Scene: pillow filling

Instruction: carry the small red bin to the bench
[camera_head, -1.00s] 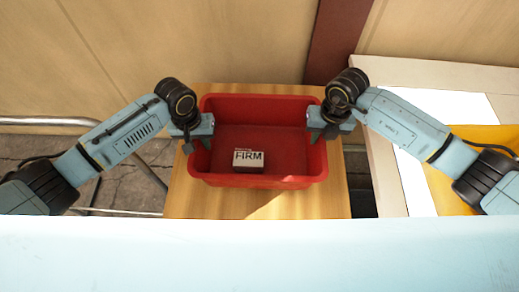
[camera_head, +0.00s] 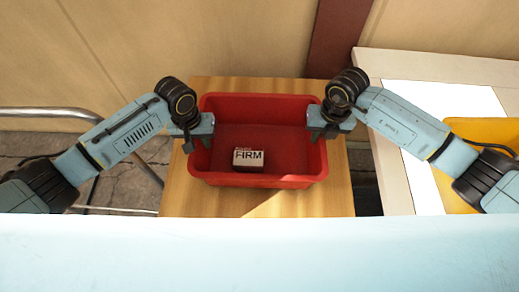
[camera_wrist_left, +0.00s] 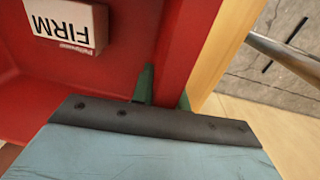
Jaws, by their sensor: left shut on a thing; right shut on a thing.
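The small red bin (camera_head: 258,181) is in the middle of the head view, upright, above or on a wooden surface; I cannot tell whether it touches. A small box marked FIRM (camera_head: 248,159) lies inside it, and it also shows in the left wrist view (camera_wrist_left: 62,20). My left gripper (camera_head: 203,136) is shut on the bin's left wall. In the left wrist view its green fingertips (camera_wrist_left: 163,92) straddle the red wall (camera_wrist_left: 180,55). My right gripper (camera_head: 317,131) is shut on the bin's right wall; its fingertips are partly hidden.
A wooden-topped surface (camera_head: 180,196) lies under the bin. A pale-framed table with a white top (camera_head: 400,93) and a yellow container (camera_head: 485,132) stand at the right. A metal rail (camera_head: 45,112) is at the left. A wall (camera_head: 220,40) closes the back.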

